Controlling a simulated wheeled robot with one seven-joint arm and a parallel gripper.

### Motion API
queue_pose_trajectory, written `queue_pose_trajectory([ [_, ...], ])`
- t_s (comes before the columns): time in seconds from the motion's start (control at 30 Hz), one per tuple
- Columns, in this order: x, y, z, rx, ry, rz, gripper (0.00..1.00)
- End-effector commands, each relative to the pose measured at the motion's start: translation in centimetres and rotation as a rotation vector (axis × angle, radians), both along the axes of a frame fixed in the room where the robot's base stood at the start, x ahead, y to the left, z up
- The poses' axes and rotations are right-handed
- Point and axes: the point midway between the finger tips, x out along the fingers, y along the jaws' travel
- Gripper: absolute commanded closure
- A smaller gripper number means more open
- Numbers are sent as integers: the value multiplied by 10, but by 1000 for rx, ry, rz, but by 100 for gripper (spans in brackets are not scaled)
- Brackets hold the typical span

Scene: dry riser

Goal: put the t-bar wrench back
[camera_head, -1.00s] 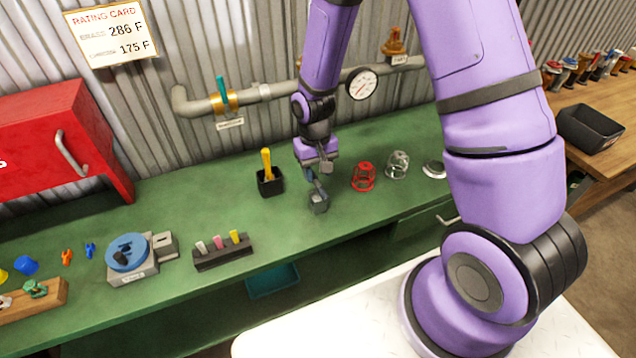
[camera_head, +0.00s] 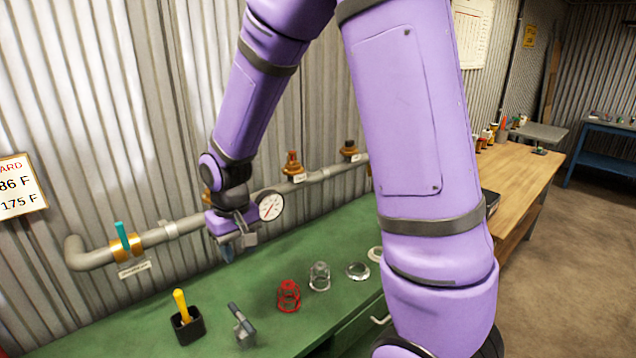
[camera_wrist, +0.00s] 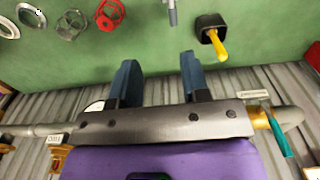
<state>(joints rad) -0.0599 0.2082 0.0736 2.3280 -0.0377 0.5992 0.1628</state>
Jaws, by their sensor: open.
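A small grey T-shaped piece, which looks like the t-bar wrench (camera_head: 235,311), stands on the green bench at a grey block (camera_head: 245,334). I cannot tell how deep it sits there. Part of this grey piece (camera_wrist: 172,12) shows at the top edge of the wrist view, cut off by the frame. My gripper (camera_head: 228,250) is up above the bench, behind the grey piece and apart from it. In the wrist view my gripper (camera_wrist: 159,62) has its two blue fingers wide apart with nothing between them.
A black cup (camera_head: 188,330) with a yellow handle stands left of the grey piece. A pipe with a gauge (camera_head: 270,206) and a teal-handled valve (camera_head: 122,238) runs along the wall behind my gripper.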

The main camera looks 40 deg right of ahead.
Motion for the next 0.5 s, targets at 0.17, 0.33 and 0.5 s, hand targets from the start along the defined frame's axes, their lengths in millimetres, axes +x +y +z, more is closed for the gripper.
queue_pose_trajectory([
  [0.17,-24,-12,60,-1,-90,-2,58],
  [0.33,-54,-22,107,-1,-166,-2,58],
  [0.5,-89,-31,147,0,-242,-5,58],
])
